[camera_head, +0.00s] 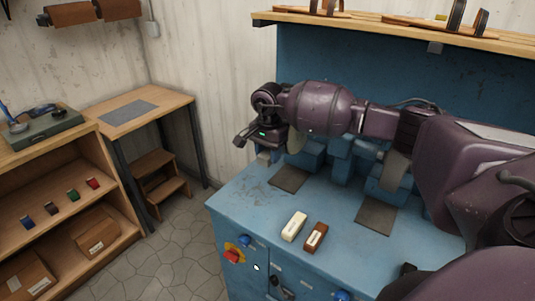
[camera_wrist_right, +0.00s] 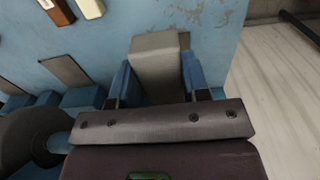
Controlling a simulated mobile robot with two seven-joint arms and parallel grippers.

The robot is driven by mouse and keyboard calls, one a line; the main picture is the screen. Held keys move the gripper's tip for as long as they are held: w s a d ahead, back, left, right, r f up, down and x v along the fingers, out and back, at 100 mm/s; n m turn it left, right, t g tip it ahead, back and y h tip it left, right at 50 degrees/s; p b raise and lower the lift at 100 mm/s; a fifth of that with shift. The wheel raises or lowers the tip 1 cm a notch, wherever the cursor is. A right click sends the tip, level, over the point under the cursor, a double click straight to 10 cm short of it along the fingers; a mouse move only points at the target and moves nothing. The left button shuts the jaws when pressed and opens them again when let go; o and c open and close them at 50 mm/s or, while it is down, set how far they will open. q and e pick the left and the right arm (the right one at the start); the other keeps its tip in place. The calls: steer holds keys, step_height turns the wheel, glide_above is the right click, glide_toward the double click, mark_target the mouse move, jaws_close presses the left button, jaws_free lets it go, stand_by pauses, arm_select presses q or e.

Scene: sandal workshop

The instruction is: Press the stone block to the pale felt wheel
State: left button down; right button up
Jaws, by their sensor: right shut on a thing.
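My right gripper (camera_head: 264,149) is over the back left corner of the blue bench. In the wrist view the right gripper (camera_wrist_right: 158,75) has its blue fingers shut on a grey stone block (camera_wrist_right: 157,58). The block (camera_head: 264,157) shows only as a small part in the head view. A pale grey wheel (camera_head: 296,141) stands just right of the gripper, partly hidden by my arm; a gap separates it from the block. A second, browner grey wheel (camera_head: 396,171) is farther right. A dark-looking wheel (camera_wrist_right: 30,138) is at left in the wrist view. My left gripper is not in view.
A cream bar (camera_head: 294,226) and a brown bar (camera_head: 316,236) lie at the front of the blue bench (camera_head: 248,197). Dark mats (camera_head: 289,179) (camera_head: 376,216) lie below the wheels. A wooden shelf (camera_head: 400,30) hangs above. Open floor lies left of the bench.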

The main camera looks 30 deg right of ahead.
steer(key=shift+w+d, duration=0.1)
steer(key=shift+d, duration=0.05)
stand_by(0.3)
steer(key=shift+r+b, duration=0.1)
steer(key=shift+b, duration=0.25)
stand_by(0.5)
stand_by(0.6)
stand_by(0.7)
steer(key=shift+b, duration=0.4)
stand_by(0.3)
stand_by(0.8)
steer(key=shift+b, duration=0.3)
